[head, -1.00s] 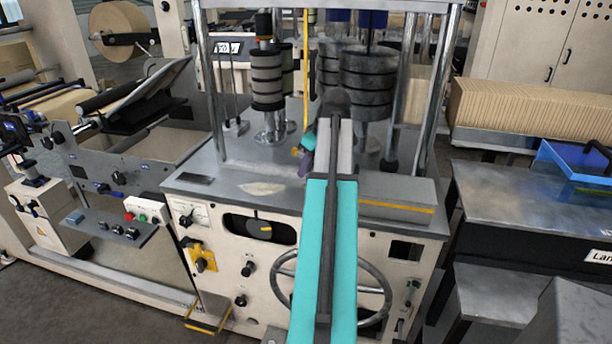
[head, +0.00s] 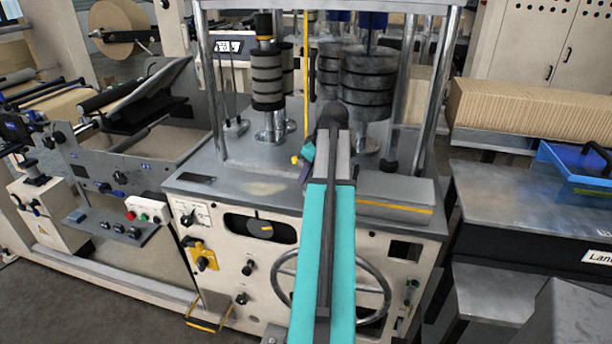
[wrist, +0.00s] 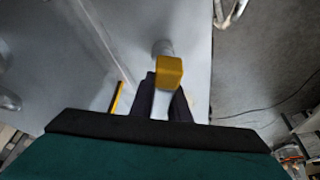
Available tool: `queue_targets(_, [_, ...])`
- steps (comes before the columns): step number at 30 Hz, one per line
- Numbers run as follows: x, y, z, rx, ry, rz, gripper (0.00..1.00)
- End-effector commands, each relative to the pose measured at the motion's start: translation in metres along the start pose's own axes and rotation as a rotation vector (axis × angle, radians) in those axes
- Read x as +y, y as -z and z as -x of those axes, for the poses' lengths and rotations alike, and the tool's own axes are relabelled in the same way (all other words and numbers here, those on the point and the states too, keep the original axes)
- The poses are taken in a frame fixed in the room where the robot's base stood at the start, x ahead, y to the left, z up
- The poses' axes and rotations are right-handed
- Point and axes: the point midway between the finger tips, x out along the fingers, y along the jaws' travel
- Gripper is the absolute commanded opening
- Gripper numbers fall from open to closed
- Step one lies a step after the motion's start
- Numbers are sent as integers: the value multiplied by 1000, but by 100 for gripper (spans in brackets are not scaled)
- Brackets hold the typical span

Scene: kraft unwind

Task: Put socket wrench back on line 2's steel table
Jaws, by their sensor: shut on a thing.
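My gripper (wrist: 165,98) is shut on the socket wrench (wrist: 168,72) in the wrist view. A yellow block-like end and a pale metal part of the wrench show between the dark fingers; the rest is hidden. In the head view my gripper (head: 305,168) is mostly hidden by my arm, over the grey metal top of the central machine. A small yellow tip (head: 294,160) shows beside it. A steel table (head: 510,205) with a partly readable label stands at the right; I cannot read a line number.
A blue tray (head: 575,175) lies on the right table. The machine's posts (head: 432,110) and dark weight stacks (head: 367,85) stand close around my gripper. A grey block (head: 395,195) with a yellow stripe lies right of my arm.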

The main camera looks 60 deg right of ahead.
Motion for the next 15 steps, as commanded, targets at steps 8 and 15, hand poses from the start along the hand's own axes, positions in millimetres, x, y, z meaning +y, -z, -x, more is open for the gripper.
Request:
queue_targets(8, [0,-1,-3,0,0,0,26])
queue_targets(15, [0,-1,-2,0,0,0,34])
